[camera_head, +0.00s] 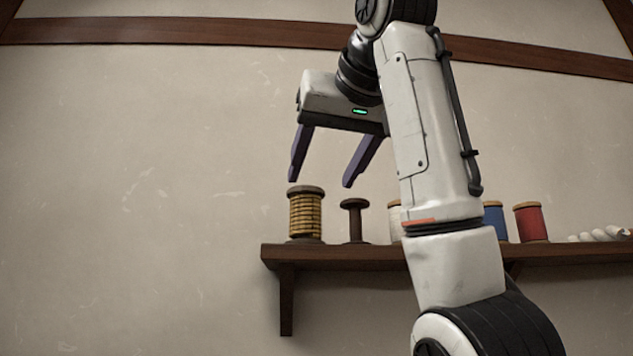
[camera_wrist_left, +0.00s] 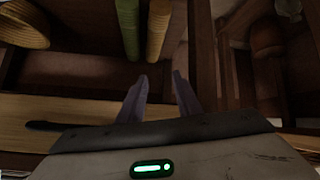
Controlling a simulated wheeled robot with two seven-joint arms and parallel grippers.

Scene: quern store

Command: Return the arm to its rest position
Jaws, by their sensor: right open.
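My right arm crosses the head view from the lower right up to the top. Its right gripper (camera_head: 320,183) is open and empty, with purple fingers pointing down. In the picture its fingertips are just above a spool wound with golden thread (camera_head: 305,215) and a bare dark spool (camera_head: 354,220); it appears apart from both. My left gripper (camera_wrist_left: 160,76) shows only in the left wrist view. Its two fingers are spread with nothing visible between them.
A dark wooden shelf (camera_head: 350,256) carries the spools, including a blue spool (camera_head: 494,221) and a red spool (camera_head: 530,222). My arm partly hides a pale spool. In the left wrist view, green (camera_wrist_left: 129,28) and yellow (camera_wrist_left: 158,30) rolls are ahead; a woven item (camera_wrist_left: 22,24) is left.

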